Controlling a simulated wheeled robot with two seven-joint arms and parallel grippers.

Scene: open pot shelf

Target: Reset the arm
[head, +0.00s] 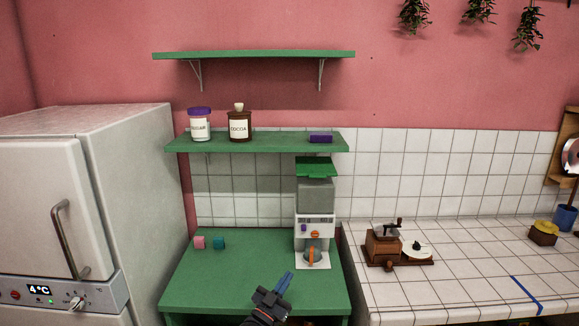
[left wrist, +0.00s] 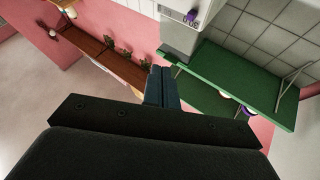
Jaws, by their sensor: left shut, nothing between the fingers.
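My left gripper (head: 286,279) is low in the middle of the head view, over the front of the green counter (head: 225,292). Its blue fingers are together and nothing is between them. The closed fingers (left wrist: 162,86) also show in the middle of the left wrist view, with my dark gripper body below them. A white and grey coffee machine (head: 315,200) stands on the counter beyond the gripper, apart from it. The machine also shows at the top of the left wrist view (left wrist: 187,38). My right gripper is in neither view.
A pink cube (head: 200,242) and a teal cube (head: 218,243) sit on the counter. The sugar jar (head: 200,125), cocoa jar (head: 240,124) and a purple block (head: 320,138) stand on the lower green shelf (head: 270,146). The upper shelf (head: 250,55) is empty. A wooden grinder (head: 383,246) stands right.

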